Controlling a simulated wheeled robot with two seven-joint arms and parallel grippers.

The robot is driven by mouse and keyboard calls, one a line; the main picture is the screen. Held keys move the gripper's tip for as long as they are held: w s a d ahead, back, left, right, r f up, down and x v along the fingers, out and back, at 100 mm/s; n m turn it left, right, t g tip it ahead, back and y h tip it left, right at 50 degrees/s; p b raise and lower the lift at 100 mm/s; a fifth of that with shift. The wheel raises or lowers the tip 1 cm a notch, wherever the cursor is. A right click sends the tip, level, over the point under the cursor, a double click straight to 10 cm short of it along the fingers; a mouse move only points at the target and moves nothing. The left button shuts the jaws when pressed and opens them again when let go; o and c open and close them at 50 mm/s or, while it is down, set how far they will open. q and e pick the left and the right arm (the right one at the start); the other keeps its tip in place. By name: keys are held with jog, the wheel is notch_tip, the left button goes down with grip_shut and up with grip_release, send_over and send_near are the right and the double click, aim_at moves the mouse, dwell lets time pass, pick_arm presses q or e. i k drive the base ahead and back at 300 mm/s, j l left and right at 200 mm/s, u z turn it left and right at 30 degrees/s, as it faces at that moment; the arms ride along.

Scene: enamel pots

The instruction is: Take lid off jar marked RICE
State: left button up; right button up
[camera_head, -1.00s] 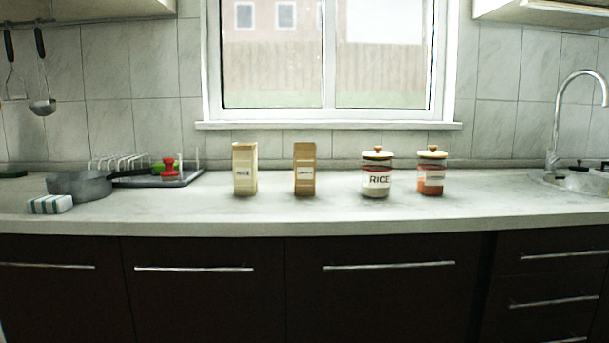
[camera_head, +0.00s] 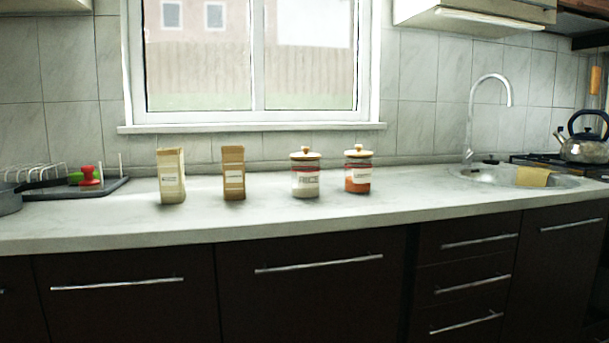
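The jar marked RICE (camera_head: 305,183) stands upright on the counter, right of the picture's middle. It is glass with white contents and a red band near the top. Its pale lid (camera_head: 305,156) with a wooden knob sits on top of it. A similar jar (camera_head: 358,179) with orange-red contents and its own lid stands just to its right, with a small gap between them. Neither of my grippers shows in the head view.
Two cartons, one cream (camera_head: 171,177) and one brown (camera_head: 233,173), stand left of the RICE jar. A dish rack tray (camera_head: 110,188) is at the left. A sink (camera_head: 480,176) and a kettle (camera_head: 583,148) are at the right. The counter's front strip (camera_head: 300,217) is clear.

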aim_at(306, 155)
jog(key=i+j, duration=0.1)
jog(key=j, duration=0.35)
jog(key=i+j, duration=0.15)
jog(key=j, duration=0.3)
jog(key=i+j, duration=0.1)
jog(key=j, duration=0.35)
jog(key=i+j, duration=0.1)
jog(key=j, duration=0.35)
jog(key=z, duration=1.75)
